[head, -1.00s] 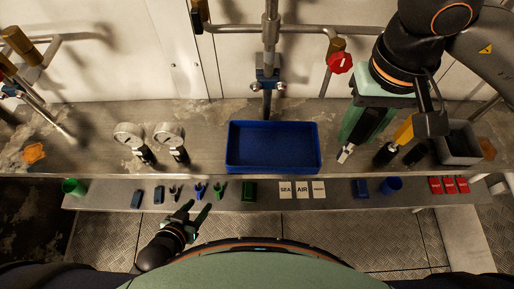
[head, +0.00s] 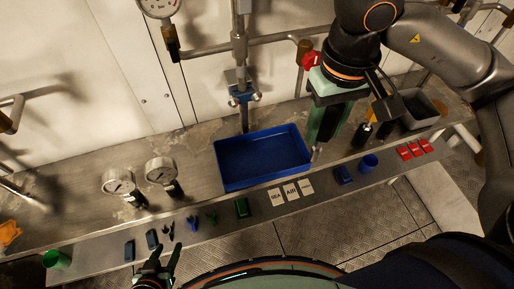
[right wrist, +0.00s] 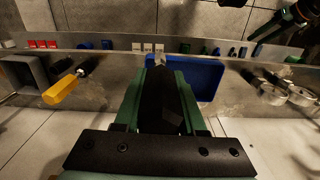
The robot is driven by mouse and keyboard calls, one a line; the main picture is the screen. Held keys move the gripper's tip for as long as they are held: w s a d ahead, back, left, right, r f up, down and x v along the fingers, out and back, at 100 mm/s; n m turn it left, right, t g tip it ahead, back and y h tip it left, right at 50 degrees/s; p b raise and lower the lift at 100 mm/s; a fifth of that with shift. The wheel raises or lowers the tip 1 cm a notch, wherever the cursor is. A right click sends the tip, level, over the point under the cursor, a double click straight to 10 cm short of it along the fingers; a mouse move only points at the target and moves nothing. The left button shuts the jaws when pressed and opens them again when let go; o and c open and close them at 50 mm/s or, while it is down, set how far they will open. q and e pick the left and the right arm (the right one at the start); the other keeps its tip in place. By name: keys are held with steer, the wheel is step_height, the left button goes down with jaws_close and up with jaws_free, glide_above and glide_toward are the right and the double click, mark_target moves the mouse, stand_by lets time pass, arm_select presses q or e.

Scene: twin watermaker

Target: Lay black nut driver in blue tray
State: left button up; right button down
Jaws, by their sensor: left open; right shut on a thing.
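The blue tray (head: 262,178) sits empty on the metal bench, in the middle of the head view; part of it also shows in the right wrist view (right wrist: 208,72). My right gripper (head: 318,138) is shut on the black nut driver (right wrist: 160,100), seen between the green fingers with its metal tip forward. In the head view that tip (head: 315,153) is just beside the tray's right edge; I cannot tell its height above the bench. My left gripper (head: 162,262) is open and empty, in front of the lower ledge.
A yellow-handled tool (right wrist: 62,90) lies right of my right gripper in the head view, near a grey bin (head: 425,110). Two gauges (head: 160,170) stand left of the tray. The front ledge holds small blocks, clips, label cards (head: 290,191), a blue cup (head: 368,163) and red blocks (head: 411,150).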

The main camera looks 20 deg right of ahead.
steer(key=w+a+f+p, duration=0.1)
steer(key=w+a+f, duration=0.6)
steer(key=w+f, duration=0.3)
step_height(320, 180, down, 2)
steer(key=shift+w+a+f+p, duration=0.2)
steer(key=shift+w+f+p, duration=0.05)
steer(key=shift+w+p, duration=0.1)
steer(key=shift+f+b, duration=0.25)
steer(key=shift+b, duration=0.1)
steer(key=shift+c, duration=2.4)
jaws_free()
steer(key=shift+r, duration=0.1)
